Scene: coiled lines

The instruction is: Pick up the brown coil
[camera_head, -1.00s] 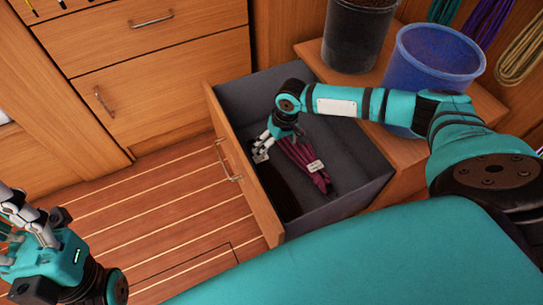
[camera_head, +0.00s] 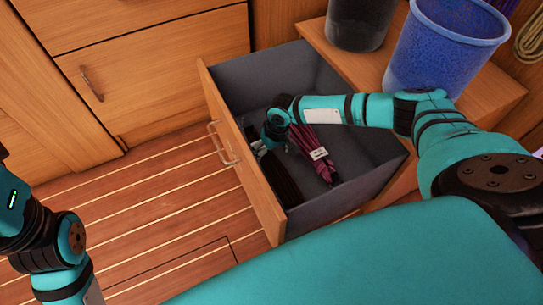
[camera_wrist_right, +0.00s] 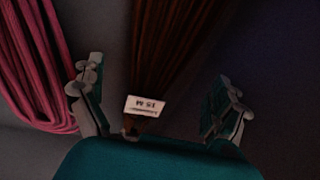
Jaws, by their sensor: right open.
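The brown coil (camera_head: 281,183) lies in the open drawer, dark and long, against the drawer's front side. My right gripper (camera_head: 258,148) is down in the drawer over its far end. In the right wrist view the brown coil (camera_wrist_right: 175,45) and its white tag lie between the two spread fingers of my right gripper (camera_wrist_right: 160,103), which is open. Whether the fingers touch the coil I cannot tell. My left gripper (camera_head: 12,200) shows only its body at the left edge; its fingers are out of the picture.
A magenta coil (camera_head: 317,150) with a white tag lies beside the brown one, also in the wrist view (camera_wrist_right: 35,70). The drawer walls (camera_head: 245,165) enclose both. A blue bucket (camera_head: 440,50) and a black bucket (camera_head: 360,22) stand on the counter behind.

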